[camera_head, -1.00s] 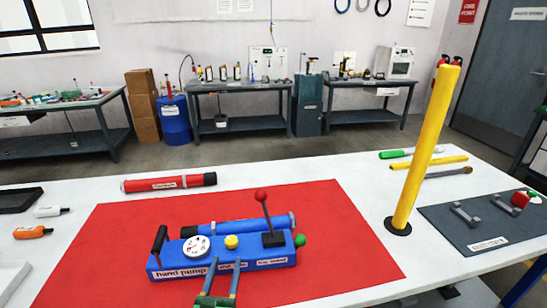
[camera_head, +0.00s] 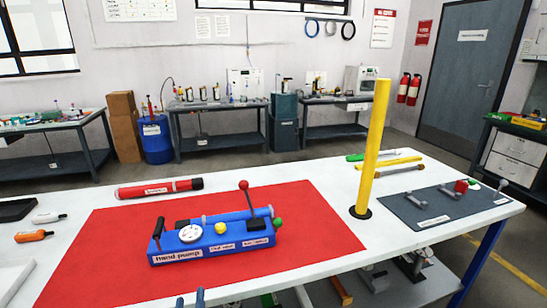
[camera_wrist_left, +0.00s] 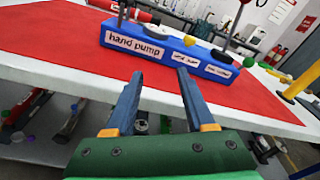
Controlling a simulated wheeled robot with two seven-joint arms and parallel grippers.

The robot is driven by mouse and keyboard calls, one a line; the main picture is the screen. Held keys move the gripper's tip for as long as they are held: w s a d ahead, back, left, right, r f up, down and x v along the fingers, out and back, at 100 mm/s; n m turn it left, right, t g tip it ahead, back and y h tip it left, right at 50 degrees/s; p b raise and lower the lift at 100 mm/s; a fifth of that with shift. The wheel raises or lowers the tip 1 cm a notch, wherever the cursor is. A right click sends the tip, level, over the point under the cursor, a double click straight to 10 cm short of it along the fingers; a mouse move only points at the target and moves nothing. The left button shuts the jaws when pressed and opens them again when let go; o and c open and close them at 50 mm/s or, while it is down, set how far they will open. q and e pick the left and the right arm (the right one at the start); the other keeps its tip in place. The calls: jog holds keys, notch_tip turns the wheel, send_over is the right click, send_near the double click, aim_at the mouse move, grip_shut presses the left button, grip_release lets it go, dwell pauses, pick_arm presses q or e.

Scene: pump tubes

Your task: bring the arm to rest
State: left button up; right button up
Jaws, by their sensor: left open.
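The blue hand pump (camera_head: 215,240) stands on the red mat (camera_head: 95,255), with a white dial (camera_head: 190,233), a yellow knob (camera_head: 221,228) and a red-tipped lever (camera_head: 247,200). It also shows at the top of the left wrist view (camera_wrist_left: 175,52). My left gripper (camera_head: 190,298) shows only its fingertips at the bottom of the head view. In the left wrist view the fingers of my left gripper (camera_wrist_left: 160,75) are apart with nothing between them, in front of the table's near edge and clear of the pump. My right gripper is not seen.
The white table (camera_head: 300,172) holds a red tube (camera_head: 160,188) at the back left, an upright yellow tube (camera_head: 372,150) and a grey mat (camera_head: 425,210) at the right. Several items lie below the tabletop. The red mat's front is clear.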

pick_arm(q)
jog(key=s+a+f+n+g+y, duration=0.1)
jog(key=s+a+f+n+g, duration=0.2)
jog(key=n, duration=0.5)
jog(key=s+a+f+n+g, duration=0.1)
jog(key=s+f+n+g, duration=0.3)
jog(key=s+n, duration=0.25)
jog(key=s+d+f+n+g+h, duration=0.2)
jog(key=s+d+n+g, duration=0.1)
jog(key=s+n, duration=0.3)
jog(key=s+d+f+n+g+h, duration=0.2)
jog(key=s+d+n+g+h, duration=0.1)
jog(key=s+n, duration=0.35)
notch_tip(320, 180, down, 16)
jog(key=s+g, duration=0.1)
jog(key=s, duration=0.1)
jog(key=s+a+f+g, duration=0.1)
jog(key=s+a+f, duration=0.1)
jog(key=s+f, duration=0.8)
jog(key=shift+s+a+m+g, duration=0.15)
jog(key=shift+s+m+g, duration=0.2)
jog(key=shift+s, duration=0.9)
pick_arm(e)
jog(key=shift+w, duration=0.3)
